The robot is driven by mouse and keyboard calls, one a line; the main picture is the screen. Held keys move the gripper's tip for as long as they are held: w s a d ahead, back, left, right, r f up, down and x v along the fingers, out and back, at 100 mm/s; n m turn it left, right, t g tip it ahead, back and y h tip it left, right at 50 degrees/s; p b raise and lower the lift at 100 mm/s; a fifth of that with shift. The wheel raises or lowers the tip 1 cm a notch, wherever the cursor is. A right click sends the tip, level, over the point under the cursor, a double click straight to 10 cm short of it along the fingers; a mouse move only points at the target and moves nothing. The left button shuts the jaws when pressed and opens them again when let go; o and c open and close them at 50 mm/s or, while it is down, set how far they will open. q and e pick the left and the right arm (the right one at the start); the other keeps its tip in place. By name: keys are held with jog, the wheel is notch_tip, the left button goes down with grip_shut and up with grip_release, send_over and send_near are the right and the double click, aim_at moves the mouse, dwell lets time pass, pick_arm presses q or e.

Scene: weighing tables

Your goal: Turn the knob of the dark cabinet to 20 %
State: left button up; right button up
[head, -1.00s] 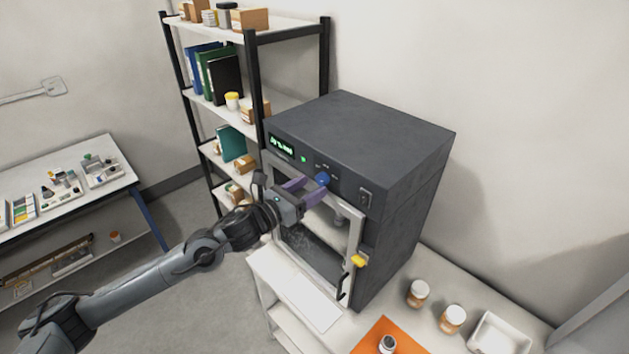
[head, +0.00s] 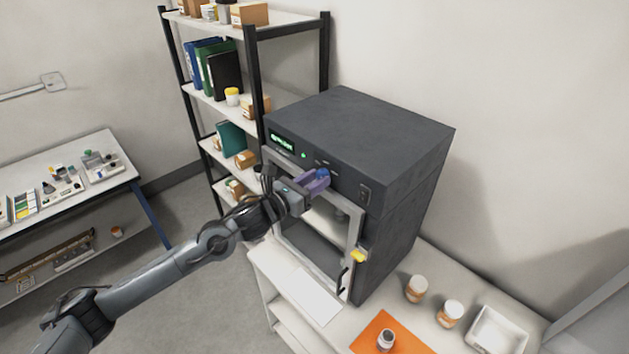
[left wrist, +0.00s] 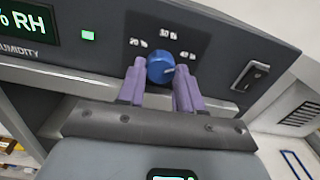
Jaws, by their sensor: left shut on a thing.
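The dark cabinet (head: 345,130) stands on a white table, with a lit green display and a control panel along its upper front. Its blue knob (left wrist: 160,67) sits on that panel between several printed marks; the left one reads 20 %. A paler mark on the knob seems to lie toward its right side, but its exact direction is hard to tell. My left gripper (head: 317,181) is at the knob. In the left wrist view its purple fingers (left wrist: 159,82) are shut on the knob, one on each side. My right gripper is not in view.
A rocker switch (head: 365,194) is right of the knob. Below is the cabinet's framed front window, with a yellow-tipped part (head: 358,256) at its right. Jars (head: 416,289), a white tray (head: 498,331) and an orange mat (head: 371,335) lie on the table. A shelf rack (head: 255,80) stands behind left.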

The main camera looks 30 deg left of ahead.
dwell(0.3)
pick_arm(q)
jog(key=n+b, duration=0.1)
jog(key=n, duration=1.1)
jog(key=shift+d+r, duration=0.1)
jog(key=shift+r, duration=0.05)
jog(key=n+p, duration=0.1)
jog(key=n, duration=0.4)
jog(key=shift+r+n+p, duration=0.1)
jog(key=shift+n+p, duration=0.2)
jog(key=n+p, duration=0.2)
jog(key=n, duration=0.2)
jog(key=shift+n, duration=0.4)
jog(key=shift+n+p, duration=0.55)
jog(key=shift+n, duration=0.15)
